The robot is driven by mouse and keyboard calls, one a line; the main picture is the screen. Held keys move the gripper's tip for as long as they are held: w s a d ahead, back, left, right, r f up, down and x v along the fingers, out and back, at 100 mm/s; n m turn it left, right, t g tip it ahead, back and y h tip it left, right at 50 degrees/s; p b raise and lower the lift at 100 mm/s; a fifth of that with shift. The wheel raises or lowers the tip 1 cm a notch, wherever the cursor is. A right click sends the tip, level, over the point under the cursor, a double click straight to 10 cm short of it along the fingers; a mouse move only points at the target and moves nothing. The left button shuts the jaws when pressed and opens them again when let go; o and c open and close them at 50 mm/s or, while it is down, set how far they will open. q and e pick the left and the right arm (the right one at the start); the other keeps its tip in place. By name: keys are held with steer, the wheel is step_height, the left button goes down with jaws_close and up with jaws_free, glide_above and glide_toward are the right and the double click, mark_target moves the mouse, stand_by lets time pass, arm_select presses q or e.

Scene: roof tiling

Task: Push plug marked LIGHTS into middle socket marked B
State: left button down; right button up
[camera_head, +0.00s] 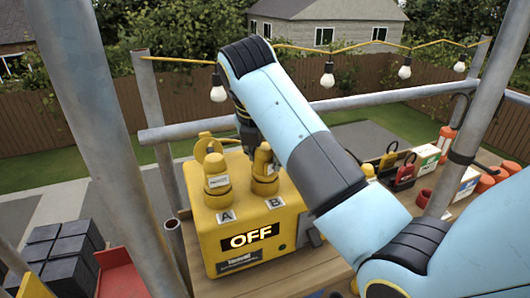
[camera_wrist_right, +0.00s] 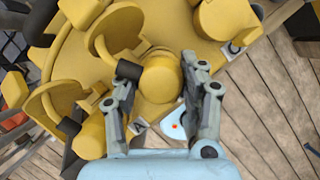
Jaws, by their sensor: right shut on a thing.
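The yellow power box (camera_head: 205,240) stands on the wooden deck, its display reading OFF. Its top carries plates A (camera_head: 226,217) and B (camera_head: 274,203). A yellow plug (camera_head: 263,163) stands upright at socket B (camera_head: 264,187); its small label is too small to read. My right gripper (camera_wrist_right: 160,72) reaches down from above and is shut on this plug, which shows between its fingers in the wrist view (camera_wrist_right: 160,85). I cannot tell how deep the plug sits. Another labelled yellow plug (camera_head: 216,174) stands at A. My arm hides the box's right side. My left gripper is not in view.
A scaffold rail (camera_head: 190,131) runs behind the box and grey poles (camera_head: 95,110) stand at left and right. Several hanging bulbs (camera_head: 327,78) lie beyond. Red and yellow items (camera_head: 404,175) stand at right on the planks. Dark blocks (camera_head: 65,250) lie at lower left.

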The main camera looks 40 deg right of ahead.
steer(key=o, duration=1)
steer(key=p+v, duration=0.8)
steer(key=v, duration=0.3)
steer(key=shift+s+p, duration=0.1)
steer(key=shift+p, duration=0.25)
